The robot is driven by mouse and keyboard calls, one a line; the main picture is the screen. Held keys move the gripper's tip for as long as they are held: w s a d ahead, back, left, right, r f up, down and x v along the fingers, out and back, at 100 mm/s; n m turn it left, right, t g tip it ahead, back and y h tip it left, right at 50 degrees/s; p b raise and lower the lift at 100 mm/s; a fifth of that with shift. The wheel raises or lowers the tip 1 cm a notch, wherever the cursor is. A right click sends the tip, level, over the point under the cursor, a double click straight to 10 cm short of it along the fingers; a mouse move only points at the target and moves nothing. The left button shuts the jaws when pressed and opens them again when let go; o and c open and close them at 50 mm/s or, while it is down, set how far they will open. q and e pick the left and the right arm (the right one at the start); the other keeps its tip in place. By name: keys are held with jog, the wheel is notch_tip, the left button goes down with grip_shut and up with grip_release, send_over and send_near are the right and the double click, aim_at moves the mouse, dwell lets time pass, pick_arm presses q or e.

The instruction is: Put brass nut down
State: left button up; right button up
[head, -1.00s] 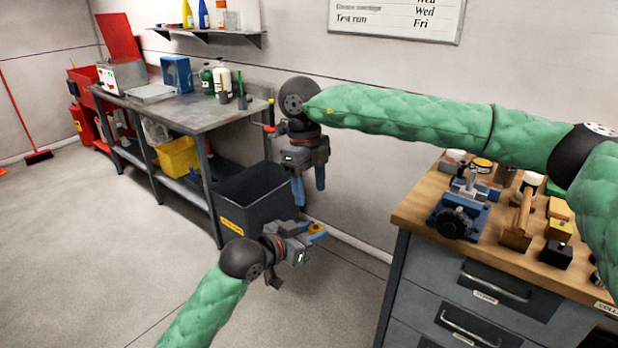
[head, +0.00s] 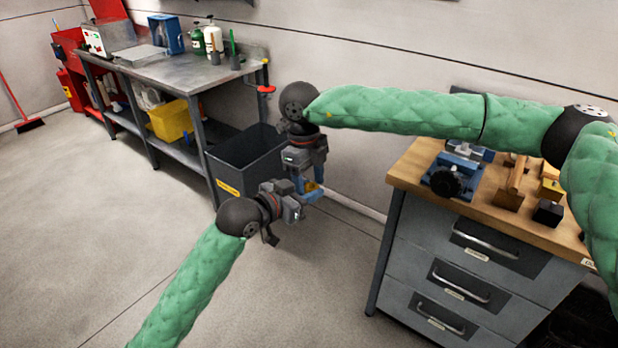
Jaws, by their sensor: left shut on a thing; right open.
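The brass nut (head: 311,186) is a small yellow piece at the fingertips of my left gripper (head: 312,192), which is shut on it above the open floor. My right gripper (head: 309,184) points down from above, open. Its blue fingers come down right at the nut and the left fingertips, and partly hide them. I cannot tell whether the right fingers touch the nut.
A dark grey bin (head: 247,163) with a yellow label stands on the floor behind the grippers. A grey metal workbench (head: 190,80) is at the left. A wood-topped drawer cabinet (head: 420,172) at the right carries a blue vise (head: 452,178) and several blocks. The floor between is clear.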

jog(key=shift+c, duration=0.5)
jog(key=c, duration=0.9)
pick_arm(q)
jog(key=o, duration=1.1)
jog(key=shift+c, duration=0.2)
pick_arm(e)
jog(key=shift+c, duration=0.5)
